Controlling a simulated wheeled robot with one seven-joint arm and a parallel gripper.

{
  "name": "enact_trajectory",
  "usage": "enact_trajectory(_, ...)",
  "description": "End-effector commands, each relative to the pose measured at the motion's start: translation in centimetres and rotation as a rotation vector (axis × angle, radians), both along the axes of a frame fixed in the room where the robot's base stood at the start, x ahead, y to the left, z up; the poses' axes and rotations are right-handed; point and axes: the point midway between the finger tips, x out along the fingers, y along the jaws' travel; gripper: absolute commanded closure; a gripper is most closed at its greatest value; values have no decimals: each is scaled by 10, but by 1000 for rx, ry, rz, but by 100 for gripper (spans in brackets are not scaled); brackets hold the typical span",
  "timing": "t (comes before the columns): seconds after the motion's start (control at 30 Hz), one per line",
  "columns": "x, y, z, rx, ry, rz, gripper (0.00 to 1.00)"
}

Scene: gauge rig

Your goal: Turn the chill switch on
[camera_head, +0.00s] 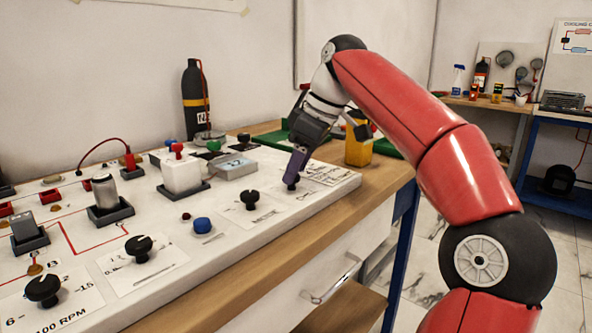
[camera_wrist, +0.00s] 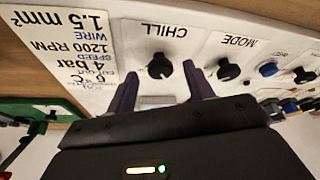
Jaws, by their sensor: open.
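The chill switch is a small black knob (camera_wrist: 160,67) on the white panel, beside the upside-down CHILL label in the wrist view. In the head view a bit of the knob (camera_head: 291,186) shows under my fingertips. My gripper (camera_wrist: 159,76) is open, its purple fingers pointing toward the panel. In the wrist view the knob shows between the two fingertips, with a gap to each. Whether the fingers reach down around it is not clear. In the head view my gripper (camera_head: 293,175) is right above the knob, at the panel's right end.
The MODE knob (camera_wrist: 228,70) is the close neighbour and also shows in the head view (camera_head: 250,198). A blue knob (camera_head: 202,225) lies beyond it. A white block with a red top (camera_head: 181,174) and a grey box (camera_head: 235,167) stand behind. A yellow container (camera_head: 359,148) is right of my gripper.

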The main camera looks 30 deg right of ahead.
Motion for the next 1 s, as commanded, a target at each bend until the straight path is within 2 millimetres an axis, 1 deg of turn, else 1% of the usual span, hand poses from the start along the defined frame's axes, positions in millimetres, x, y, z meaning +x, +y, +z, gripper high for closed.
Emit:
enact_trajectory(0.03,1,1,-4,0,0,0,48)
enact_trajectory(0.1,2,2,-7,0,0,1,48)
enact_trajectory(0.37,3,3,-8,-1,-1,0,48)
enact_trajectory(0.47,2,3,-8,-1,-1,0,58)
enact_trajectory(0.7,3,3,-8,-1,-1,0,90)
enact_trajectory(0.73,3,3,-8,-1,-1,0,92)
enact_trajectory(1.0,2,3,-9,-4,-2,-32,92)
